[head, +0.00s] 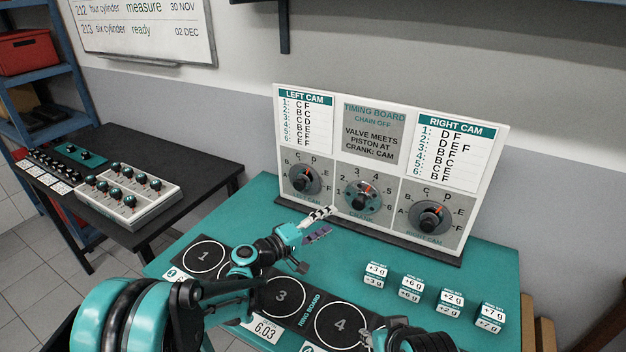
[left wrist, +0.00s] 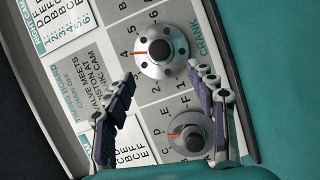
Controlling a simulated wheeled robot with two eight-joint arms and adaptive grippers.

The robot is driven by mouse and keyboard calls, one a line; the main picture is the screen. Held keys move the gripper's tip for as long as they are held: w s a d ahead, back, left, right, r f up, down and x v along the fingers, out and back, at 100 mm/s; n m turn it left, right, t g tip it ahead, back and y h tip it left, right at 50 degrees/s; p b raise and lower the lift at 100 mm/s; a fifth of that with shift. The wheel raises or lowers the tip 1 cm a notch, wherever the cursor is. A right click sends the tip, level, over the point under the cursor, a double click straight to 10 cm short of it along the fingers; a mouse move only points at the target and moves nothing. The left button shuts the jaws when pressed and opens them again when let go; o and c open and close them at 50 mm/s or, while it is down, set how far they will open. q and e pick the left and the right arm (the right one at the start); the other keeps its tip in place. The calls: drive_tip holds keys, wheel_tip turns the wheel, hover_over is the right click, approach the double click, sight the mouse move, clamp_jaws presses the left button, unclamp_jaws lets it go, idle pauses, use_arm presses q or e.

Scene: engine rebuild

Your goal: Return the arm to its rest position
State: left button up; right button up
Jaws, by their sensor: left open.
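My left gripper (head: 318,225) is open and empty in front of the timing board (head: 374,130), above the teal table. In the left wrist view its two fingers (left wrist: 161,70) are spread, with the crank dial (left wrist: 160,50) beyond them and the left cam dial (left wrist: 188,137) lower down. In the head view the left cam dial (head: 302,177), crank dial (head: 361,197) and right cam dial (head: 430,217) stand apart from the fingers. My right gripper (head: 392,335) shows only partly at the bottom edge; its jaws cannot be made out.
Under my left arm lies a black mat with numbered circles (head: 340,324). Several small weight blocks (head: 411,287) stand at the table's right. A black side table (head: 120,160) with a tray of knobs (head: 127,197) is at the left. The teal table (head: 335,255) is bare between mat and board.

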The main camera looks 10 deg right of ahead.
use_arm(q)
drive_tip(key=s+a+f+m+g+y, duration=0.1)
drive_tip(key=s+a+y, duration=0.6)
drive_tip(key=s+a, duration=0.7)
drive_tip(key=s+a+f+m+g+y, duration=0.1)
drive_tip(key=s+a+f+m+y, duration=0.2)
drive_tip(key=s+a+y, duration=0.4)
drive_tip(key=s+a, duration=0.7)
drive_tip(key=s, duration=0.2)
drive_tip(key=shift+s+f+m+g, duration=0.15)
drive_tip(key=shift+f+m+g, duration=0.15)
drive_tip(key=shift+f+m, duration=0.1)
